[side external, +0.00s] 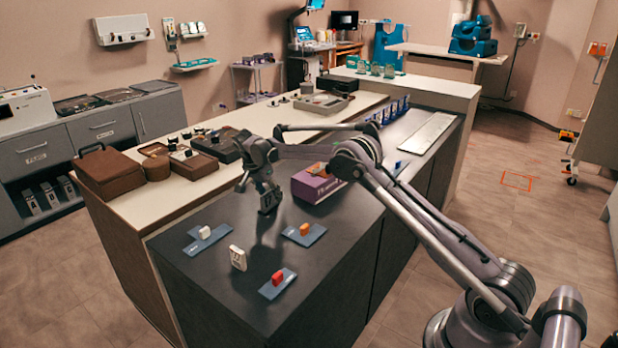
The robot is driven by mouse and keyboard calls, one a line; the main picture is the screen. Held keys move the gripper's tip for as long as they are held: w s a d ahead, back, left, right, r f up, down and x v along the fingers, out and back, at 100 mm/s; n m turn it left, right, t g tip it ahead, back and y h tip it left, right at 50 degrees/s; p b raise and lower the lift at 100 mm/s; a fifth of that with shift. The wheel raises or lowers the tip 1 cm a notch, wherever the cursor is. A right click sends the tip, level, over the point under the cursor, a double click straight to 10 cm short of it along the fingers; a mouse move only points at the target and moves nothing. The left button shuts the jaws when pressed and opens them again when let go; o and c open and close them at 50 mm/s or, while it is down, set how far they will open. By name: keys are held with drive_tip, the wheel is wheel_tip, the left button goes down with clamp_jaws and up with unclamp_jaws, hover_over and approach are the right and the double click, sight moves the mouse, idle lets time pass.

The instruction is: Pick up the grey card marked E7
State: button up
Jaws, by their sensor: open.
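My gripper (268,197) points down over the dark worktop, near its middle, and is open. A small dark grey piece with pale marks (269,204) shows right at the fingertips. It may be the card marked E7, but the marks are too small to read surely, and I cannot tell whether the fingers touch it. A pale, off-white card (238,258) stands upright on the worktop, nearer the front and left of the gripper. It has a mark too small to read.
Blue pads carry a white block (205,232), an orange block (304,229) and a red block (277,277) around the pale card. A purple box (315,184) stands close right of my gripper. Brown cases (107,174) sit on the pale counter behind.

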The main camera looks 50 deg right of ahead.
sight(274, 202)
drive_tip(key=x, duration=0.3)
drive_tip(key=shift+s+f, duration=0.1)
drive_tip(key=shift+f, duration=0.15)
clamp_jaws()
drive_tip(key=shift+r, duration=0.2)
